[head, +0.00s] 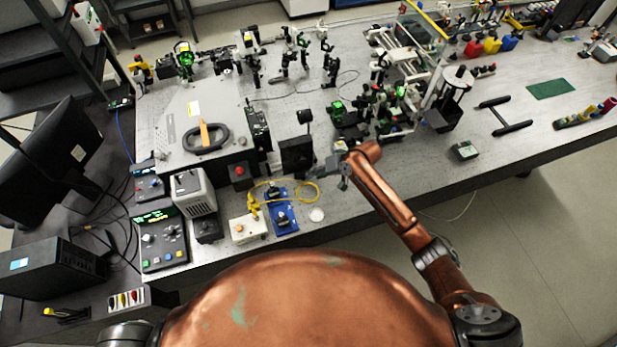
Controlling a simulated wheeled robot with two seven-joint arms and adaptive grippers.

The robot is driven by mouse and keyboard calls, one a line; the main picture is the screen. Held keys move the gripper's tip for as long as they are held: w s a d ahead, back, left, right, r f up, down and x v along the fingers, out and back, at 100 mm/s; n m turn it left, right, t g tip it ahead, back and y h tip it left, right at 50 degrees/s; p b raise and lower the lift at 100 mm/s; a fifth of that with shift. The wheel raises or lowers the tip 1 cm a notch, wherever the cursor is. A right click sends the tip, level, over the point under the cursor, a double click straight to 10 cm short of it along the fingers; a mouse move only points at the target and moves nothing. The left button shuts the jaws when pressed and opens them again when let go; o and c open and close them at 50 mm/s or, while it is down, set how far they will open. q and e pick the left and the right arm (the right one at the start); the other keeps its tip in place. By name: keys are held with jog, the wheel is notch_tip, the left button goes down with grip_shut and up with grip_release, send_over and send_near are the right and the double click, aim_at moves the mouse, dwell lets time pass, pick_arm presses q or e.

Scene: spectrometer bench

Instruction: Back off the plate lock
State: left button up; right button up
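My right gripper (333,174) is over the front part of the optics bench (390,185), beside a black upright panel (297,156). Its fingers are small and dark, and I cannot tell whether they are open or touch anything. No part is clearly recognisable as the plate lock. A large grey housing (176,112) on the left of the bench carries a black loop handle (206,137) with an orange piece across it. A blue plate (281,212) with dark fittings lies at the front edge. My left gripper is out of view.
A white box with an orange button (247,228), a yellow cable (306,193) and a small white disc (316,215) are near the front edge. Control boxes (163,240) stand at left. Dense optics mounts (385,110) stand behind my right gripper. Bench surface to its right is mostly clear.

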aim_at(303, 178)
jog(key=shift+x, duration=2.6)
jog(key=shift+c, duration=0.7)
grip_shut()
